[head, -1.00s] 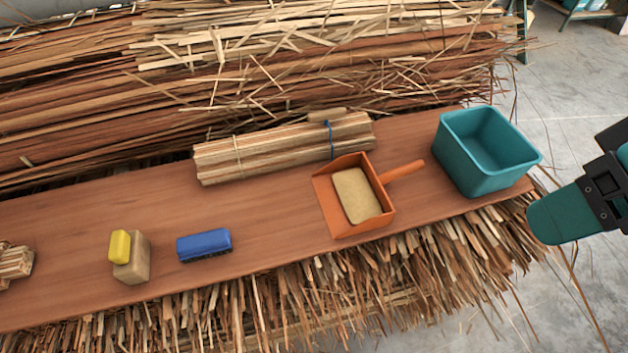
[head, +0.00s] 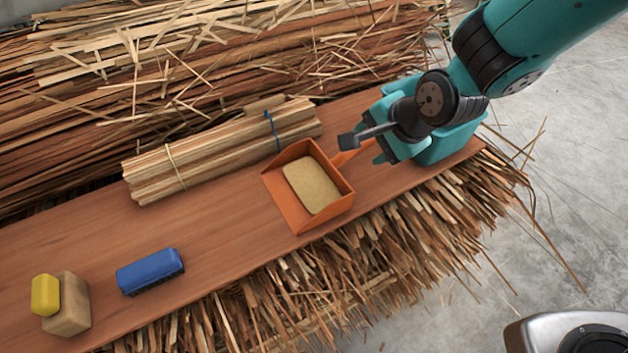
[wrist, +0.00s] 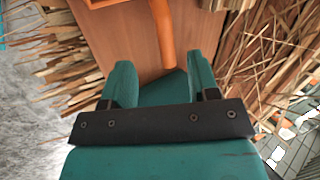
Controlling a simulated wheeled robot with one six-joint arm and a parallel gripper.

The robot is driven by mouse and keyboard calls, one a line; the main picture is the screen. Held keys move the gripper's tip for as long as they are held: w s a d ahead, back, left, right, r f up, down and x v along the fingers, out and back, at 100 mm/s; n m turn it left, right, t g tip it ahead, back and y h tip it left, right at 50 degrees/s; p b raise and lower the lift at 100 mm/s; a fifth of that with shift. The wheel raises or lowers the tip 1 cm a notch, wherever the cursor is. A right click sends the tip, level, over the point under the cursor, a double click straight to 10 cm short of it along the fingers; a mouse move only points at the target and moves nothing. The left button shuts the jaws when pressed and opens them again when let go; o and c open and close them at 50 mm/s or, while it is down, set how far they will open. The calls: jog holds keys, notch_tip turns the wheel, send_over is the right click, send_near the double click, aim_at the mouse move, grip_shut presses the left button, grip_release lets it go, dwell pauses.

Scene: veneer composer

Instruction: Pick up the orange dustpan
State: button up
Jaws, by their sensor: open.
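The orange dustpan (head: 296,214) lies on the wooden board with a tan block (head: 312,185) in its pan. Its handle (head: 352,153) points right, toward my gripper, which partly hides it in the head view. My gripper (head: 368,150) is open, above the board at the handle's end. In the wrist view, the orange handle (wrist: 163,35) runs down from the top edge toward the gap between the fingers of my gripper (wrist: 160,82). I cannot tell whether the fingers touch the handle.
A tied strip bundle (head: 220,150) lies behind the dustpan. A blue brush (head: 150,272), a yellow block (head: 45,295) and a tan block (head: 70,305) sit to the left. The board (head: 215,235) is bare between brush and dustpan.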

aim_at(348, 153)
jog(key=p+x, duration=0.1)
jog(key=x, duration=1)
jog(key=shift+a+p, duration=0.15)
jog(key=shift+p, duration=0.2)
grip_shut()
jog(key=shift+w+r, duration=0.1)
jog(key=shift+r, duration=0.05)
notch_tip(348, 153, up, 20)
jog(key=b, duration=0.1)
